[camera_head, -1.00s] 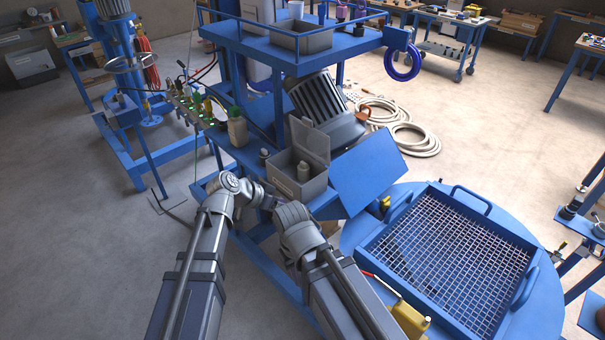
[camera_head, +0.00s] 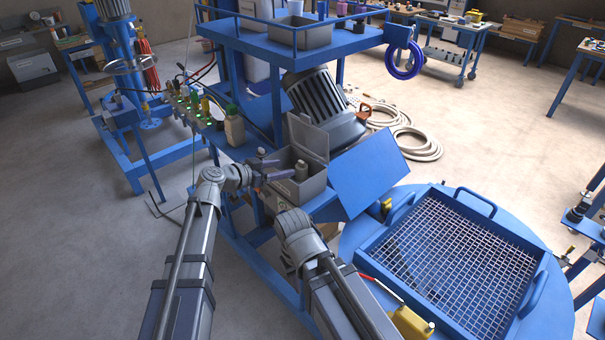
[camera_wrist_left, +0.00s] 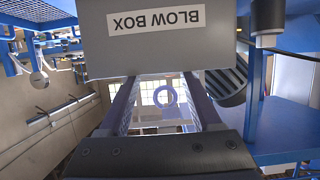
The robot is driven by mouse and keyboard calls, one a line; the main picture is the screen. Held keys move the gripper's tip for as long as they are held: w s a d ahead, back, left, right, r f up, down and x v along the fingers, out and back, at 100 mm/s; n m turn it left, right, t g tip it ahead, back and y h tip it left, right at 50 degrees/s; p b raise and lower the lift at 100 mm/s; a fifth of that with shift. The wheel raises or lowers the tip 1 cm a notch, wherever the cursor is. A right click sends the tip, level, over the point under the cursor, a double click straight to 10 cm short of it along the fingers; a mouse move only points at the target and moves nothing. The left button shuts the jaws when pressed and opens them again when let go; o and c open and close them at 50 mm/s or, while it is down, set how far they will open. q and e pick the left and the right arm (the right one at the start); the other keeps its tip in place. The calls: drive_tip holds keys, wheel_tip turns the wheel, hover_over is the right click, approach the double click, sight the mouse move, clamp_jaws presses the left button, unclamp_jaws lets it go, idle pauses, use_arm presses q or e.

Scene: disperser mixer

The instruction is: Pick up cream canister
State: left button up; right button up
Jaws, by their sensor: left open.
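A small cream canister (camera_head: 301,171) stands upright inside the open grey box (camera_head: 284,192); its lower part is hidden by the box wall. Another pale canister with a green cap (camera_head: 234,127) stands on the blue shelf to the left, apart from my gripper. My left gripper (camera_head: 277,169) is open and empty, with its fingers at the front left of the grey box.
The box's raised lid (camera_head: 309,136) and a ribbed motor (camera_head: 325,103) stand behind the box. A slanted blue panel (camera_head: 372,175) is close on its right. A blue tray with a metal grid (camera_head: 450,255) lies at the right. Open floor (camera_head: 70,230) is at the left.

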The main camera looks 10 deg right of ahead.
sight(300, 163)
use_arm(q)
drive_tip(key=x, duration=0.2)
drive_tip(key=shift+w+d+f+b, duration=0.1)
drive_tip(key=shift+w+d+b, duration=0.1)
drive_tip(key=shift+b, duration=0.2)
drive_tip(key=shift+r+b+x, duration=0.15)
drive_tip(key=shift+b+x, duration=0.15)
drive_tip(key=shift+x, duration=1)
drive_tip(key=shift+r+b+x, duration=0.1)
drive_tip(key=shift+b+x, duration=0.2)
drive_tip(key=shift+x, duration=1)
clamp_jaws()
